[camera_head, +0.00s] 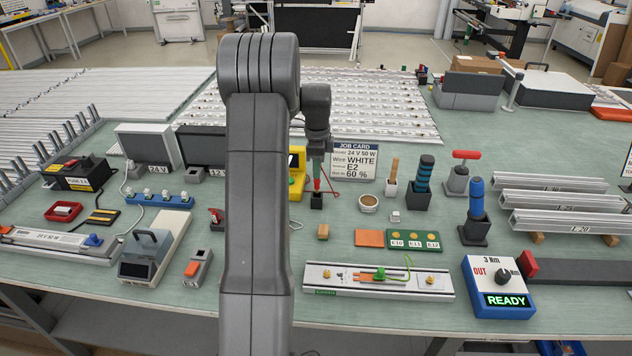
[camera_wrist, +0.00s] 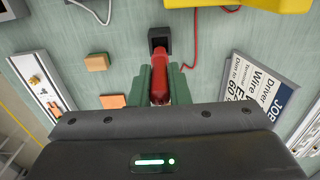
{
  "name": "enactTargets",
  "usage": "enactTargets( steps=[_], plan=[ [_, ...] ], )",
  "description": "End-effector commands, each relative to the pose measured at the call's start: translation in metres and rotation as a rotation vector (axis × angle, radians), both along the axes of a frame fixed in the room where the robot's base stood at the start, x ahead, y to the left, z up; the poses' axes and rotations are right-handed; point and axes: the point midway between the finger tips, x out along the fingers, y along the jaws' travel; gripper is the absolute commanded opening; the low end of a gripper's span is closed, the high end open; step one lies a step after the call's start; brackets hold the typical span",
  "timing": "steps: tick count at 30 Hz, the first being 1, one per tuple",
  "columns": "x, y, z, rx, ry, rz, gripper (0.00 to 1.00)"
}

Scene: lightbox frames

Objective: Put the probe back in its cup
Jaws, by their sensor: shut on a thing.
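My gripper (camera_head: 317,166) is shut on the red probe (camera_wrist: 160,76), with a green finger on each side of it. The probe points down at a small black square cup (camera_wrist: 159,36) on the bench. In the wrist view the probe's tip end overlaps the cup's opening. In the head view the probe (camera_head: 317,185) stands about upright right above the cup (camera_head: 316,202). How far the tip is inside the cup cannot be told.
A yellow meter (camera_head: 297,172) stands close on the left, partly behind my arm. A red lead (camera_wrist: 194,45) lies beside the cup. The job card (camera_head: 354,160) stands on the right. A tan block (camera_head: 323,231) lies nearer the front edge.

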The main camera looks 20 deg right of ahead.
Motion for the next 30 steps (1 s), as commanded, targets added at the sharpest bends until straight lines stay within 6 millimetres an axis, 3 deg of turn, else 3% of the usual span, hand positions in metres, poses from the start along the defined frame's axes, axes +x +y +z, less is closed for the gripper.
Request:
enactTargets(
  steps=[12, 23, 24, 27, 30],
  plan=[
    [0.0, 0.0, -0.045, 0.001, 0.002, 0.0, 0.0],
    [0.0, 0.0, -0.051, 0.0, 0.0, 0.0, 0.0],
    [0.0, 0.0, -0.051, 0.0, -0.001, 0.0, 0.2],
    [0.0, 0.0, -0.05, 0.0, 0.0, 0.0, 0.38],
    [0.0, 0.0, -0.05, 0.0, -0.001, 0.0, 0.38]
  ],
)
